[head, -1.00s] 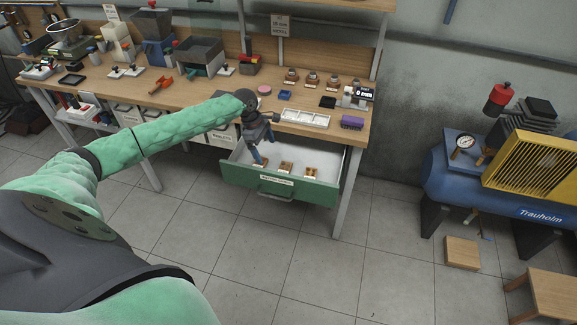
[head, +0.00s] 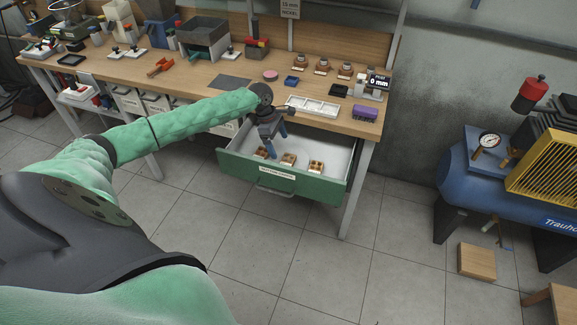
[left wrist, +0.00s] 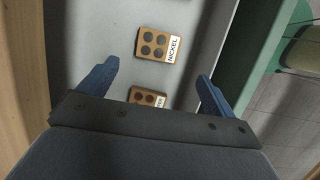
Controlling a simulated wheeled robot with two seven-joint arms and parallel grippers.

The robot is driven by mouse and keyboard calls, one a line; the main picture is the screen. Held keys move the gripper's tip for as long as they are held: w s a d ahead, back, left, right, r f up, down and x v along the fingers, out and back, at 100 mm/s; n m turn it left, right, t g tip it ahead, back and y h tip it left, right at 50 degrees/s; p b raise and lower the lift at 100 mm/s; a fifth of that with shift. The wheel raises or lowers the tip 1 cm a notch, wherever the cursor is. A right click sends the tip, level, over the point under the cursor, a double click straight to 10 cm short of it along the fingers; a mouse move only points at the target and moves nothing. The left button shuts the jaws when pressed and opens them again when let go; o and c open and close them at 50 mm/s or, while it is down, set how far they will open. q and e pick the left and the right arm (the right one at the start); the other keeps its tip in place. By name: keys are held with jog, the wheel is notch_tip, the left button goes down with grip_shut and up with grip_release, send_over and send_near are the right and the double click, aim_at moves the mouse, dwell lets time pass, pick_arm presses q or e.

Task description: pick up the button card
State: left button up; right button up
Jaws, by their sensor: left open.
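Several small tan button cards lie on the pale floor of the open green drawer (head: 330,188): a left card (head: 263,153), a middle card (head: 288,160) and a right card (head: 316,167). My left gripper (head: 275,143) is over the left part of the drawer, open and empty, blue fingers pointing down. In the left wrist view, a card marked NICKEL (left wrist: 157,46) with dark buttons lies beyond the fingertips. A second card (left wrist: 148,97) with reddish-brown buttons lies between the open fingers (left wrist: 157,73), partly hidden by the gripper body. My right gripper is out of view.
The workbench (head: 210,80) above the drawer carries a white divided tray (head: 312,107), a purple block (head: 365,112) and a gauge reading 0 mm (head: 374,84). The drawer walls stand close around my gripper.

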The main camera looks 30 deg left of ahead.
aim_at(288, 160)
pick_arm(q)
jog(key=x, duration=0.2)
jog(key=shift+w+d+f+p, duration=0.15)
jog(key=shift+f+p, duration=0.2)
jog(key=shift+p, duration=0.05)
jog(key=p+x, duration=0.1)
jog(key=x, duration=0.1)
jog(key=p+x, duration=0.1)
jog(key=x, duration=0.1)
jog(key=shift+w+d+r, duration=0.15)
jog(key=shift+w+d, duration=0.05)
jog(key=shift+d, duration=0.1)
jog(key=shift+d+f, duration=0.15)
jog(key=shift+f, duration=0.5)
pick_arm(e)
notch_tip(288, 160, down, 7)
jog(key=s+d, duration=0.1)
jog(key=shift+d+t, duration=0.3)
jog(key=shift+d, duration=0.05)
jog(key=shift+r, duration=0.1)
pick_arm(q)
jog(key=c, duration=1.1)
